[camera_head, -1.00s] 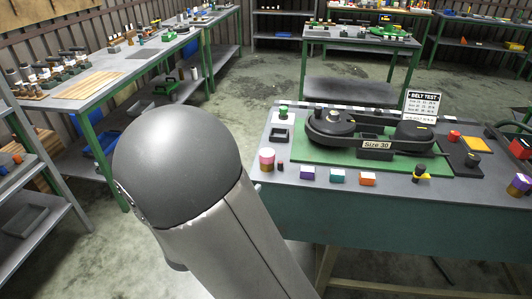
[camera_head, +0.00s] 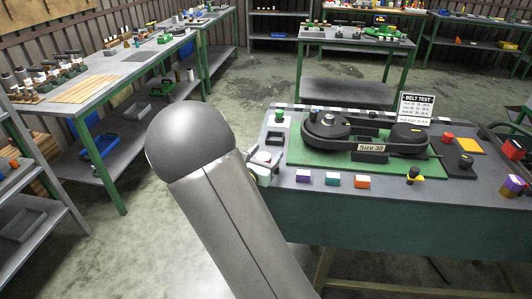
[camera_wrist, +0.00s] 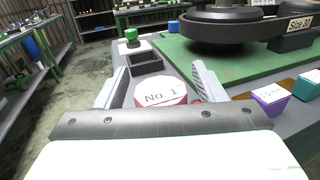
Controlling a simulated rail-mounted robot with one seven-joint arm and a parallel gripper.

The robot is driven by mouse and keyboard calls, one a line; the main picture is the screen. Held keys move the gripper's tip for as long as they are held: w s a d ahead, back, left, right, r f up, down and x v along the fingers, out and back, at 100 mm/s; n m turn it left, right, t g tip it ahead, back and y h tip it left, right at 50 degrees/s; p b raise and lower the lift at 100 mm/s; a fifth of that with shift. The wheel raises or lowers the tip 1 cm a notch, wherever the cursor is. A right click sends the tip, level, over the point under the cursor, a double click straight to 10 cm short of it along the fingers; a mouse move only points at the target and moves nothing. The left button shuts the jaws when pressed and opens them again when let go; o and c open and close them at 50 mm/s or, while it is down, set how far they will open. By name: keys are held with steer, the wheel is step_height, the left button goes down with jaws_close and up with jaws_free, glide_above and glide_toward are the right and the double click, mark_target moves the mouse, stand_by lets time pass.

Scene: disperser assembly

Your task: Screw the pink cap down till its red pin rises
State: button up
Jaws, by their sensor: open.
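The pink cap (camera_wrist: 160,94) shows in the wrist view, its pale top facing up and marked "No. 1". My gripper (camera_wrist: 160,76) is open, with one finger on the left side of the cap and one on the right. I see a gap on the left; contact on the right is unclear. A small red patch (camera_wrist: 197,101) shows beside the right finger; I cannot tell whether it is the pin. In the head view my arm and gripper (camera_head: 263,168) cover most of the cap.
A dark square tray (camera_wrist: 146,61) and a green knob on a white block (camera_wrist: 131,38) stand beyond the cap. The belt unit (camera_head: 365,133) on its green board is to the right. Purple (camera_head: 303,176), teal (camera_head: 332,178) and orange (camera_head: 362,181) blocks line the front.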

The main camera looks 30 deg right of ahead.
steer(key=shift+w+d, duration=0.15)
steer(key=shift+d, duration=0.05)
steer(key=c, duration=1)
steer(key=shift+o, duration=0.2)
steer(key=shift+m+g+h, duration=0.3)
steer(key=shift+g, duration=0.1)
steer(key=m+g+h+p, duration=0.1)
steer(key=g, duration=0.1)
steer(key=m+g+h+p, duration=0.1)
steer(key=m+g, duration=0.1)
steer(key=g, duration=0.1)
steer(key=m+g, duration=0.2)
steer(key=shift+s+d+g+h+p, duration=0.15)
steer(key=shift+s+g+h+p, duration=0.25)
steer(key=m+g, duration=0.2)
steer(key=g, duration=0.1)
steer(key=m+g, duration=0.2)
steer(key=s+m+g+y+p, duration=0.1)
steer(key=m+g, duration=0.1)
steer(key=g, duration=0.1)
steer(key=shift+g, duration=0.6)
